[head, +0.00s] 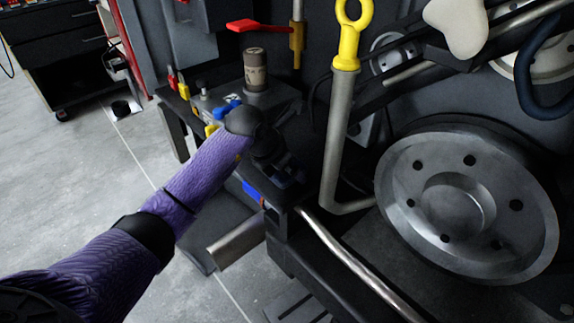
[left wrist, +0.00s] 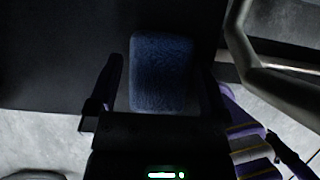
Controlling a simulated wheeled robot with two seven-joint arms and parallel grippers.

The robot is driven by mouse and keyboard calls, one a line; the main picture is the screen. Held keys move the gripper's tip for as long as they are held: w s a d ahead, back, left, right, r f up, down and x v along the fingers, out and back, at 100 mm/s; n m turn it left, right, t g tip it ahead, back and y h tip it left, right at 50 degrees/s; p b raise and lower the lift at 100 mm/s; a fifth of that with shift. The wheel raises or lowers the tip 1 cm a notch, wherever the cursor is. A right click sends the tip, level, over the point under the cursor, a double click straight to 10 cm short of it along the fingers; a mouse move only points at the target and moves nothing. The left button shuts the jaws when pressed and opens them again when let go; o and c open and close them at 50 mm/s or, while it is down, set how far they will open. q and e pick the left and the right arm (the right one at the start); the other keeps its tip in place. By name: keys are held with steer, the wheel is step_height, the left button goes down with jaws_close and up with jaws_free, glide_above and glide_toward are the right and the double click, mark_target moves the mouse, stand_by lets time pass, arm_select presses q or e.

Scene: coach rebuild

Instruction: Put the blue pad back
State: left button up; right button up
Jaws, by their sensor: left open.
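In the left wrist view a dark blue, soft-looking pad (left wrist: 162,70) with rounded corners lies against a dark surface. My left gripper (left wrist: 161,80) is open, with one finger on each side of the pad and small gaps between. I cannot tell how deep the fingers reach past it. In the head view my purple left arm reaches to the dark bench, and the left gripper (head: 280,178) points down at its edge, mostly dark. A bright blue patch (head: 252,190) shows beside it; I cannot tell whether it is the pad. My right gripper is not in view.
A large grey wheel hub (head: 465,205) stands at the right. A bent grey lever with a yellow handle (head: 348,35) rises near the gripper. A brown cylinder (head: 256,70) and a red lever (head: 254,25) stand behind.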

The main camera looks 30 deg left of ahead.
arm_select(q)
steer(key=p+v, duration=0.5)
steer(key=v, duration=0.7)
steer(key=shift+r, duration=0.1)
